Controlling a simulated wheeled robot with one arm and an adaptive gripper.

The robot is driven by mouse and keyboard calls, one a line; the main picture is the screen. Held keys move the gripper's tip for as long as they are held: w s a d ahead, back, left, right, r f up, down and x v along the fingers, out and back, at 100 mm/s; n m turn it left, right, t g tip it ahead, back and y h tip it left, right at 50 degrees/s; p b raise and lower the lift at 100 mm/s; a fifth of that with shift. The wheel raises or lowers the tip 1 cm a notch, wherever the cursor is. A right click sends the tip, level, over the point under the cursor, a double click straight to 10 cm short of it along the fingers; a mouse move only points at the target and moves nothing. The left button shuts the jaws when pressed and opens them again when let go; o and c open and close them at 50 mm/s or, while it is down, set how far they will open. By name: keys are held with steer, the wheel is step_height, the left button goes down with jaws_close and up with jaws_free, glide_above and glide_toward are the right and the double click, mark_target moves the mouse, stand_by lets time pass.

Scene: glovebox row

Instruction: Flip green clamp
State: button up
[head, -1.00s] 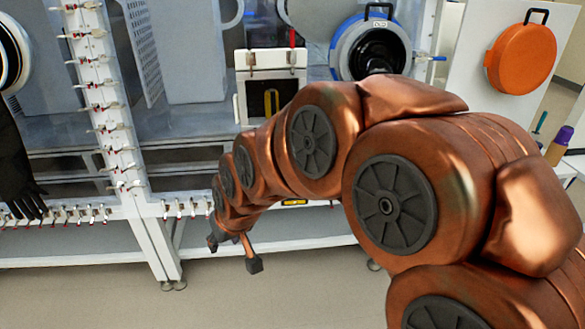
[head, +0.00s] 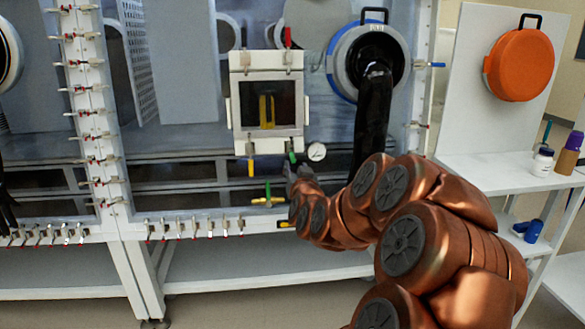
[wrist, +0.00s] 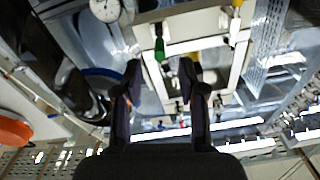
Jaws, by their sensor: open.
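The green clamp (head: 292,157) is at the lower right corner of the white-framed box door (head: 242,110) in the head view. In the wrist view its green handle (wrist: 159,48) lies ahead of the fingertips, roughly centred between them. My gripper (wrist: 160,75) is open, with one dark finger on each side and nothing held. In the head view my gripper (head: 300,172) is just below the green clamp, and its fingers are hard to make out. I cannot tell whether it touches the clamp.
A yellow-handled clamp (head: 251,165) is at the door's lower left, a red-handled one (head: 288,38) at the upper right. A round gauge (head: 317,151) sits close right of the green clamp. A black glove (head: 372,115) hangs further right. A green-and-yellow valve (head: 268,197) is below.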

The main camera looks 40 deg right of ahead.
mark_target(292, 155)
steer(key=shift+w+d+r, duration=0.1)
steer(key=shift+w+d, duration=0.3)
steer(key=shift+w, duration=0.05)
steer(key=shift+x, duration=3.25)
jaws_close()
